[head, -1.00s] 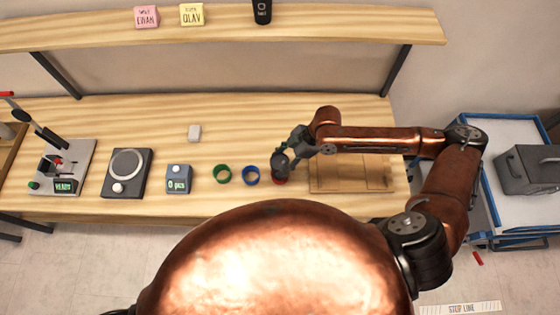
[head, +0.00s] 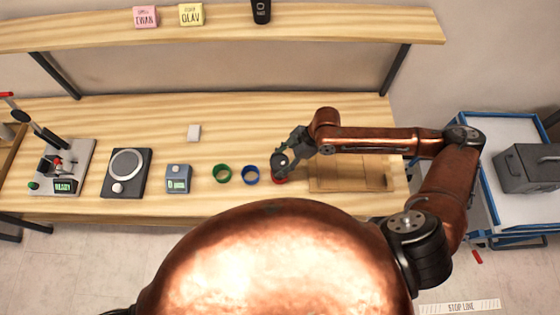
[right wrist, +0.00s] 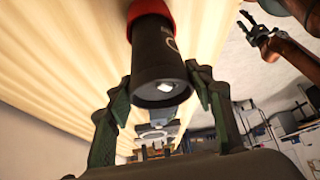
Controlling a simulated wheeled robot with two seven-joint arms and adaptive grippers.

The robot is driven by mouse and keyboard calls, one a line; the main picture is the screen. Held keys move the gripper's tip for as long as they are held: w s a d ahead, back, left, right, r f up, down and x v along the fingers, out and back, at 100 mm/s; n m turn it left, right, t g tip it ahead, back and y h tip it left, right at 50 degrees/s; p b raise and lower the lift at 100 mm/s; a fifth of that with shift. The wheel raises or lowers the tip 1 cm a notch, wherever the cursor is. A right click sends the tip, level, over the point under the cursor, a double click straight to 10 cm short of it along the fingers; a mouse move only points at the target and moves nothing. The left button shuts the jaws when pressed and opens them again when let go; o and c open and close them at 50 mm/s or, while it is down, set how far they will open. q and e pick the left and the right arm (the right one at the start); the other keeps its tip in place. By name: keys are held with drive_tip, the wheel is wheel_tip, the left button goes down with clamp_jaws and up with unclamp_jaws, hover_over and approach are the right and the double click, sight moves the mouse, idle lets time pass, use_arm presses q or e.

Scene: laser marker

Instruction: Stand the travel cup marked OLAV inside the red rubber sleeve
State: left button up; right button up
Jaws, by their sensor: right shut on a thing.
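The black travel cup (right wrist: 160,72) is between the fingers of my right gripper (right wrist: 160,95), which is shut on it. It also shows small in the head view (head: 280,161). Part of a pale letter shows on its side; the full name cannot be read. The red rubber sleeve (head: 280,180) is on the bench under the cup. In the right wrist view the red sleeve (right wrist: 150,10) is at the cup's far end and seems to surround it; how deep the cup sits is hidden. My left gripper (right wrist: 254,27) shows at the upper right, fingers apart.
A blue ring (head: 251,175) and a green ring (head: 222,174) stand left of the red sleeve. Another black cup (head: 262,11) stands on the shelf (head: 330,25).

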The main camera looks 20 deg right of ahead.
drive_tip(key=shift+f+b, duration=0.5)
drive_tip(key=shift+f, duration=0.95)
drive_tip(key=o, duration=0.8)
drive_tip(key=shift+o, duration=0.5)
drive_tip(key=o, duration=0.5)
wheel_tip(320, 180, up, 8)
drive_tip(key=p, duration=0.8)
